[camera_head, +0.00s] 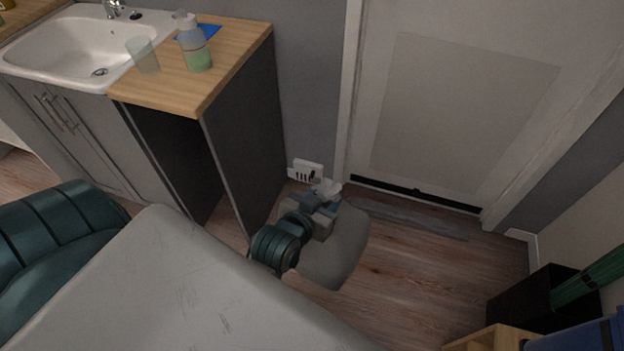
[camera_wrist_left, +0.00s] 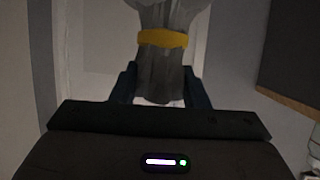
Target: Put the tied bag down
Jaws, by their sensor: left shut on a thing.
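The tied bag (camera_head: 343,248) is grey and bulges below and around my left gripper (camera_head: 322,197) in the head view. Its pale gathered neck (camera_head: 326,186) sticks up between the fingers. In the left wrist view the grey neck of the bag (camera_wrist_left: 162,75) stands between the two dark fingers, with a yellow tie (camera_wrist_left: 163,38) around it. My left gripper is shut on the neck. Whether the bag's underside touches the floor cannot be told. My right gripper does not show.
Wood floor (camera_head: 400,285) is bare right of the bag, before a pale door (camera_head: 450,100). A counter (camera_head: 235,60) with a bottle (camera_head: 195,50), a cup (camera_head: 143,55) and a sink (camera_head: 80,40) stands left. A black box (camera_head: 520,295) sits at the lower right.

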